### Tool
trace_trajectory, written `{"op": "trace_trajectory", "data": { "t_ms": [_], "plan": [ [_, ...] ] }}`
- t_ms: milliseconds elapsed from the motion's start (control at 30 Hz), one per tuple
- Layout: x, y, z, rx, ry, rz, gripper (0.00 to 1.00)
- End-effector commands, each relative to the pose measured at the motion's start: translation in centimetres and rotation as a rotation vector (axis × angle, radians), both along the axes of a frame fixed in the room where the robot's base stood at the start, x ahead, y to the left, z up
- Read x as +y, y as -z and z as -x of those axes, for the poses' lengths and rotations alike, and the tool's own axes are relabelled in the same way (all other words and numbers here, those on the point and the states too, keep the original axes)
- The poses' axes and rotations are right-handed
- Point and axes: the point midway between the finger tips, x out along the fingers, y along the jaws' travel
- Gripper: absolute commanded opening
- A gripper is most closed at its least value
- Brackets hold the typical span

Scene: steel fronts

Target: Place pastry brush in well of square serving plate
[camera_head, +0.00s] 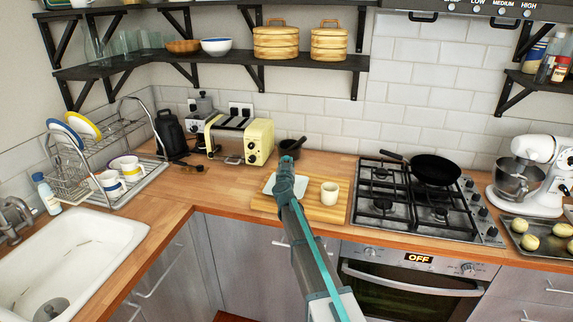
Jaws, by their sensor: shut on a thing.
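The square serving plate (269,186) is pale and lies on a wooden board on the counter. My gripper (287,162) is over the far side of the plate, seen from behind along the arm. It is shut on the pastry brush, which the gripper and arm hide, so its tilt and its height above the plate cannot be told.
A cream cup (330,194) stands on the wooden board (318,213) just right of the plate. A dark mortar (291,148) is behind my gripper. The yellow toaster (240,138) is to the left, the gas hob (425,200) with a black pan to the right.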

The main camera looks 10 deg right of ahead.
Motion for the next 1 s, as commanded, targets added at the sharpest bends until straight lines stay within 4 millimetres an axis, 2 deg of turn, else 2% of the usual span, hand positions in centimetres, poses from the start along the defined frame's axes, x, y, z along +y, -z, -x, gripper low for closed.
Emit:
{"op": "trace_trajectory", "data": {
  "t_ms": [100,133,267,300,700,867,1000],
  "plan": [
    [0.0,0.3,0.0,0.000,0.000,0.001,0.00],
    [0.0,0.3,0.0,0.000,0.000,0.001,0.25],
    [0.0,0.3,0.0,0.000,0.000,0.000,0.47],
    [0.0,0.3,0.0,0.000,0.000,0.000,0.48],
    [0.0,-0.1,0.1,0.000,0.000,-0.001,0.48],
    [0.3,0.0,1.8,0.000,-0.001,-0.001,0.48],
    [0.8,0.0,4.1,0.000,-0.002,0.000,0.48]
  ]
}}
